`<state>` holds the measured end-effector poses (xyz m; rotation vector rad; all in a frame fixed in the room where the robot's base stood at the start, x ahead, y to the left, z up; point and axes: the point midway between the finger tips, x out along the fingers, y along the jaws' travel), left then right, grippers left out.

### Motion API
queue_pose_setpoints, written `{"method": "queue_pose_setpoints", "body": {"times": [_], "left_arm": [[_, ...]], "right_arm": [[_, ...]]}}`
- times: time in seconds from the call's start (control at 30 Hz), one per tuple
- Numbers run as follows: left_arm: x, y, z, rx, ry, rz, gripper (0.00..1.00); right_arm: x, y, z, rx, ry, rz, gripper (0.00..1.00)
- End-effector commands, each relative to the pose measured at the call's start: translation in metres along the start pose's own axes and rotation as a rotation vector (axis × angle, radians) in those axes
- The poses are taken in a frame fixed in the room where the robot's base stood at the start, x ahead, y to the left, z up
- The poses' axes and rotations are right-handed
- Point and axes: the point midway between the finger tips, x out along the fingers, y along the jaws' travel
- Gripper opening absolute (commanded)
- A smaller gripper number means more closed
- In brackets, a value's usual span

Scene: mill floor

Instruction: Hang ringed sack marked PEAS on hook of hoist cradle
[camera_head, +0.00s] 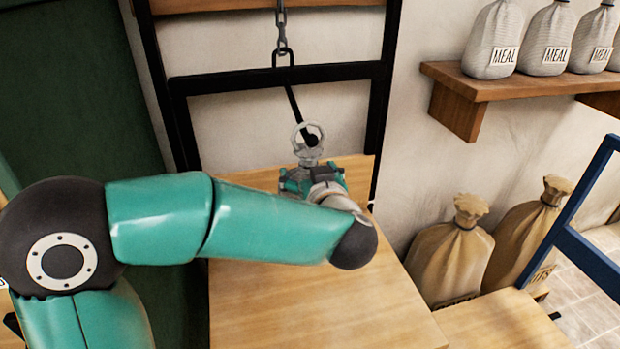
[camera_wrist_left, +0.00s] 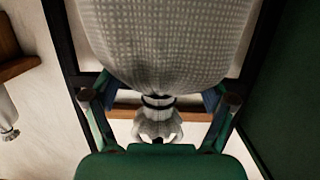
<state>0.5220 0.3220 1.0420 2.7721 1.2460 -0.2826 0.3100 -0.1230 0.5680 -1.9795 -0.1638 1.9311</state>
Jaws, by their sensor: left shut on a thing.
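My left gripper (camera_head: 312,180) is shut at the upper part of a pale woven sack. In the left wrist view the sack (camera_wrist_left: 165,45) shows large, its dark-tied neck between the two fingers (camera_wrist_left: 158,102). No marking on it is visible. In the head view a grey ring (camera_head: 308,133) stands up above the gripper; the sack's body is hidden behind my arm and gripper. The black hook (camera_head: 292,100) hangs slanted from a chain, its lower end overlapping the ring. I cannot tell whether it passes through. My right gripper is out of view.
A black frame (camera_head: 270,78) stands behind the hook, with a wooden board (camera_head: 300,310) below. Meal sacks (camera_head: 494,38) stand on a wall shelf (camera_head: 475,85) at right. Tan sacks (camera_head: 450,260) stand below it. A blue rail (camera_head: 585,255) is at far right.

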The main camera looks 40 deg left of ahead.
Motion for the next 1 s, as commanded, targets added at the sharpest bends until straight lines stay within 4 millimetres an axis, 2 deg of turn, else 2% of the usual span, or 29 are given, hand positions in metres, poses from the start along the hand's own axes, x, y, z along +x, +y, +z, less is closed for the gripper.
{"method": "queue_pose_setpoints", "body": {"times": [0.33, 1.0], "left_arm": [[0.013, 0.000, 0.007, -0.001, 0.006, 0.000, 0.14], [0.017, 0.000, 0.013, -0.001, 0.005, 0.001, 0.14]], "right_arm": [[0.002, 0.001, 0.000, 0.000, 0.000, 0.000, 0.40], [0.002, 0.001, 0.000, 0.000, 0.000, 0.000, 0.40]]}}
